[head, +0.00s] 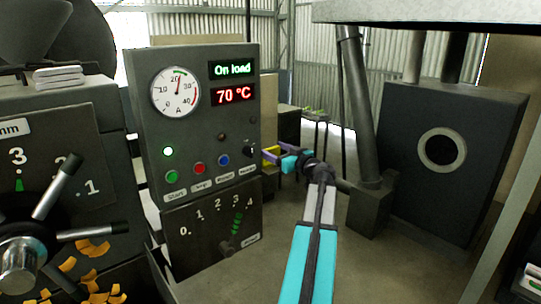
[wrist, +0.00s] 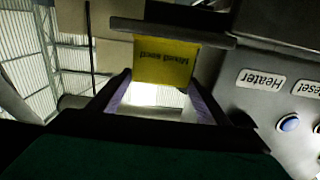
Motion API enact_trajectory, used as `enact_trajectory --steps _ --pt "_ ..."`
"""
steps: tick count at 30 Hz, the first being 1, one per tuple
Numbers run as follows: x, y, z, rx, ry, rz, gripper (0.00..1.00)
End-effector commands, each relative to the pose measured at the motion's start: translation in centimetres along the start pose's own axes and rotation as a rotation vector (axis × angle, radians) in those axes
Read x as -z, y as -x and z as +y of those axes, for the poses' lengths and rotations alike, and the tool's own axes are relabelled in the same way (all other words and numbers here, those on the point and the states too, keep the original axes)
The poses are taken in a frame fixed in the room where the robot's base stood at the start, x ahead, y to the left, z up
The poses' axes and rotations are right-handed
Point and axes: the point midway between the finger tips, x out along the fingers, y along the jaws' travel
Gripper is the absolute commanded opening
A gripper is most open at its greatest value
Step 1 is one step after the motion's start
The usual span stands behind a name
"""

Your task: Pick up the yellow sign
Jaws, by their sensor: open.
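The yellow sign (wrist: 165,62) is in the upper middle of the wrist view, with dark lettering that reads upside down there. Its upper edge meets a dark horizontal bar. In the head view, the yellow sign (head: 270,156) is a small patch just right of the control panel. My gripper (wrist: 160,80) is open, with its purple fingers at the left and right sides of the sign's lower part. I cannot tell whether they touch it. In the head view my gripper (head: 276,153) is beside the panel's right edge, and the arm partly hides what is behind.
The control panel (head: 205,120) with gauge, displays and buttons stands close to the left of my gripper. The heater label (wrist: 261,79) and blue button (wrist: 289,123) are at right in the wrist view. A dark machine (head: 400,190) stands at right. Floor between is open.

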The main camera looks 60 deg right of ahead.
Motion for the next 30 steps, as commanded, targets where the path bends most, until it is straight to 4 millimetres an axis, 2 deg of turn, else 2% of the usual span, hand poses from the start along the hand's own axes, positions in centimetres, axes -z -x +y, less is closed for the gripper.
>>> enact_trajectory --steps 3,6,22,23,27,30 --pt "0.14 -1.26 0.03 0.001 -0.001 -0.001 0.71" --pt "0.04 -1.58 -0.01 0.001 0.0 0.0 0.71" --pt "-0.02 -1.61 -0.09 0.001 0.0 0.0 0.71" --pt "-0.02 -1.61 -0.09 0.001 0.0 0.0 0.69" --pt "-0.02 -1.62 -0.1 0.001 0.0 0.0 0.46" --pt "-0.01 -1.63 -0.11 0.001 0.0 0.0 0.45"
